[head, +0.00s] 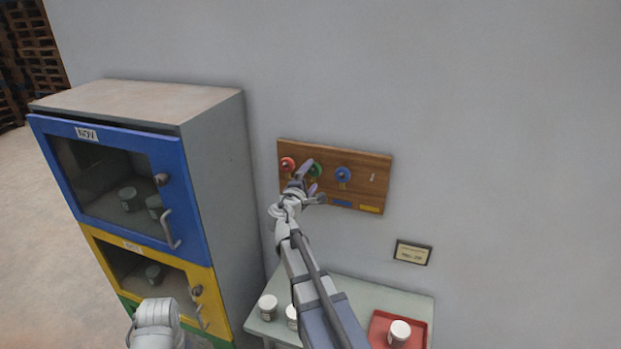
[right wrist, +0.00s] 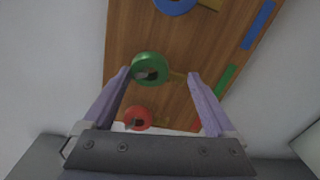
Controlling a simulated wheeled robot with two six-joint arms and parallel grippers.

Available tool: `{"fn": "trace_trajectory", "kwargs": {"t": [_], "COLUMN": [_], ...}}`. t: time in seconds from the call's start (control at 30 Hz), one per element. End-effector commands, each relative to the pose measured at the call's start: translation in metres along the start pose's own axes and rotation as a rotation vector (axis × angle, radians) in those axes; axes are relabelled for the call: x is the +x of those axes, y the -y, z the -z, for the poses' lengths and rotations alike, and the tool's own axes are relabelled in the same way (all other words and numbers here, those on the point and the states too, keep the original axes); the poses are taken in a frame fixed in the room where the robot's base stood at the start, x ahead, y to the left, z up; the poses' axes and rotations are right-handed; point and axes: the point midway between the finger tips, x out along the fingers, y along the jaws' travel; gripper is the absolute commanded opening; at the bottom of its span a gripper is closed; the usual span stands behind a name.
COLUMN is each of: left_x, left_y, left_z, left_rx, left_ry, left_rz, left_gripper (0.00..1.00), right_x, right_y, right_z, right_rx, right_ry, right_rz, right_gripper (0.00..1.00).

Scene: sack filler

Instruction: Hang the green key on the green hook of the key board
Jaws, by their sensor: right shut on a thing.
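The wooden key board (head: 365,190) is on the wall, with a red key (head: 287,163), a green key (head: 316,170) and a blue key (head: 343,174) in a row. My right gripper (head: 312,184) is at the board, at the green key.
A cabinet with a blue door (head: 120,215) and a yellow door (head: 160,285) stands left. Below are a table (head: 350,290), white jars (head: 268,305) and a red tray (head: 380,325). A wall plate (head: 412,252) hangs lower right.

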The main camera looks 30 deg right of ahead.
Motion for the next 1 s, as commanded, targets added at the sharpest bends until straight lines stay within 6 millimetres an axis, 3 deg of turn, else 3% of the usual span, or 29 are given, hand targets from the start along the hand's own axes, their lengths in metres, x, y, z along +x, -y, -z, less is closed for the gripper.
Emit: {"fn": "trace_trajectory", "kwargs": {"t": [0.03, 0.07, 0.1, 0.37, 0.8, 1.0], "left_x": [0.0, 0.0, 0.0, 0.0, -0.004, -0.004], "left_y": [0.0, 0.0, 0.0, 0.0, 0.0, 0.0], "left_z": [0.0, 0.0, 0.0, 0.0, 0.0, 0.0], "left_rx": [0.0, 0.0, 0.0, 0.0, 0.0, 0.0], "left_ry": [0.0, 0.0, 0.0, 0.0, 0.0, 0.0], "left_rz": [0.0, 0.0, 0.0, 0.0, 0.0, 0.0], "left_gripper": [0.72, 0.72, 0.72, 0.72, 0.72, 0.72], "right_x": [0.0, 0.0, 0.0, -0.002, -0.065, -0.078], "right_y": [0.0, 0.0, 0.0, 0.0, 0.0, 0.0], "right_z": [0.0, 0.0, 0.0, 0.0, -0.001, 0.0], "right_rx": [0.0, 0.0, 0.0, 0.0, 0.0, 0.0], "right_ry": [0.0, 0.0, 0.0, -0.001, -0.003, -0.001], "right_rz": [0.0, 0.0, 0.0, 0.0, 0.0, 0.0], "right_gripper": [0.38, 0.95, 0.99, 1.0, 1.0, 1.0]}}
